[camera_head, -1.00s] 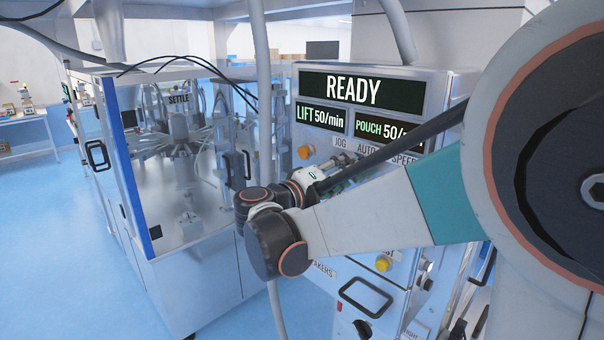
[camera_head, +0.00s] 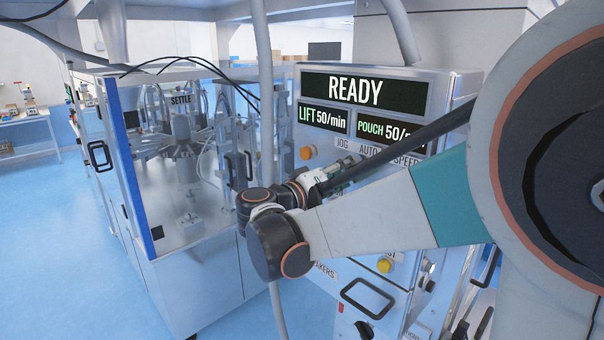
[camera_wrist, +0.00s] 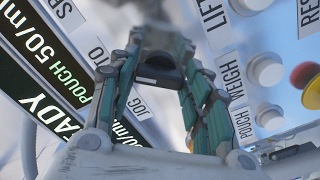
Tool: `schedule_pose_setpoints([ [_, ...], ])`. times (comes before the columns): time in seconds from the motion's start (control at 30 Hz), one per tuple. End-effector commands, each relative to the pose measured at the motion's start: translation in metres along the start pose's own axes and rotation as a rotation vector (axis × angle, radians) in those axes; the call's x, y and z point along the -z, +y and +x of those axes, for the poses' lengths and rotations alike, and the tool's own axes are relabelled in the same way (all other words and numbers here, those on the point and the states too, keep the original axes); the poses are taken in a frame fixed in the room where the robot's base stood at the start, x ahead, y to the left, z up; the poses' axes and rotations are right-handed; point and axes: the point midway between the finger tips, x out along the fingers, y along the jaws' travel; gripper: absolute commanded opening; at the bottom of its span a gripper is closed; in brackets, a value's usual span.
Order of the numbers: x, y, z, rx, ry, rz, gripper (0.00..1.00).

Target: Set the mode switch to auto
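The mode switch appears to be the dark knob (camera_wrist: 158,70) between my fingers in the wrist view, beside the JOG label (camera_wrist: 140,106) and the AUTO label. Its pointing direction is not clear. My gripper (camera_wrist: 157,62) has its two teal-padded fingers apart, one on each side of the knob. Whether the pads press on it or stand clear cannot be told. In the head view my arm covers the switch; the AUTO label (camera_head: 369,150) shows above it on the control panel, whose screen (camera_head: 362,92) reads READY.
White round buttons (camera_wrist: 266,70) labelled LIFT and WEIGH, and a red button (camera_wrist: 305,75), lie right of my gripper in the wrist view. An orange button (camera_head: 307,153) sits left of JOG. A glass-walled machine (camera_head: 180,180) stands left; blue floor is open beyond.

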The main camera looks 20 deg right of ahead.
Motion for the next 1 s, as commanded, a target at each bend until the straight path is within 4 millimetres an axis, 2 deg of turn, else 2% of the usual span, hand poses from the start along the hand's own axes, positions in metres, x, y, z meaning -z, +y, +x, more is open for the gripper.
schedule_pose_setpoints([
  [0.03,-0.001,-0.001,0.000,0.001,-0.001,0.000,0.59],
  [0.07,-0.001,-0.001,0.000,0.001,0.000,0.000,0.63],
  [0.47,0.003,0.003,0.000,-0.001,0.002,-0.001,0.63],
  [0.57,0.009,0.010,0.000,-0.001,0.002,-0.002,0.63],
  [0.83,0.041,0.047,0.000,-0.005,0.006,-0.002,0.65],
  [1.0,0.056,0.065,-0.001,-0.003,0.004,-0.002,0.63],
])
